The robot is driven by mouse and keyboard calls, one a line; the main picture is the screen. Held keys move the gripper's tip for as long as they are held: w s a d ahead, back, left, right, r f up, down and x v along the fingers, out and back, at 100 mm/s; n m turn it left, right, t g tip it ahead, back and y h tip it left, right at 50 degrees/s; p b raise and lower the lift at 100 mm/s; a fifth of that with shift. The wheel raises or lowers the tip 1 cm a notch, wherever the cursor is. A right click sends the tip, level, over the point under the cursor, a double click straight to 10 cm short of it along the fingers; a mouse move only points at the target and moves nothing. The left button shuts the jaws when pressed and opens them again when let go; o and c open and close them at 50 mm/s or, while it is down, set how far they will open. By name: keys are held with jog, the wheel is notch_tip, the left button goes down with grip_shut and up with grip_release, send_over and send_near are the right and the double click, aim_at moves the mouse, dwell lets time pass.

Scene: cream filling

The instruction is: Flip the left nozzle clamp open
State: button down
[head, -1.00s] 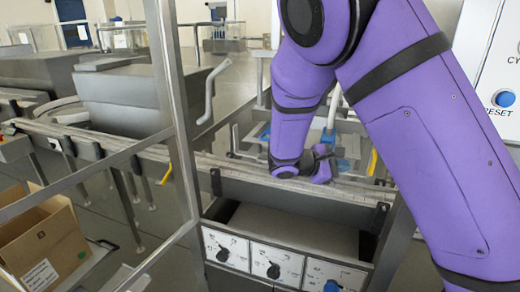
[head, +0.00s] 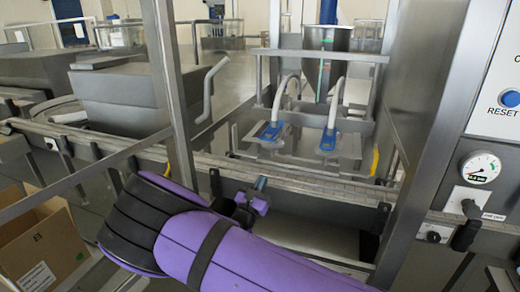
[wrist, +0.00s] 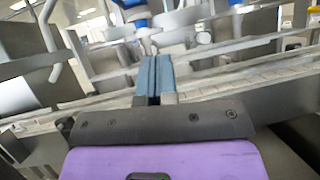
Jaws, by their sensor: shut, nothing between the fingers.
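Two nozzles with pale hoses and blue clamps sit under the metal hopper in the head view. The left nozzle clamp (head: 268,132) and the right nozzle clamp (head: 328,141) lie low and slanted at the hose ends. I cannot tell clearly whether the left clamp is open or closed. My gripper (head: 261,184) is in front of the conveyor rail, below and nearer than the left clamp, and apart from it. In the wrist view my gripper (wrist: 153,62) has its blue-grey fingers together with nothing between them. Blurred blue parts show beyond the fingertips.
The conveyor rail (head: 300,178) runs across between my gripper and the nozzles. A metal post (head: 174,90) stands on the left and a wide upright frame (head: 425,140) on the right. A cardboard box (head: 40,240) is at lower left.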

jog(key=shift+s+a+f+n+t+y, duration=0.1)
jog(key=shift+a+f+n+t+y, duration=0.45)
jog(key=shift+a+n+y, duration=0.25)
jog(key=shift+a+f+n+t+y, duration=0.3)
jog(key=shift+a+n+t+y, duration=0.4)
jog(key=shift+a, duration=0.2)
jog(key=s+r+x, duration=0.1)
jog(key=r+x, duration=0.1)
jog(key=x, duration=1.1)
jog(key=shift+s+a, duration=0.2)
jog(key=shift+a, duration=0.05)
jog(key=shift+r, duration=0.1)
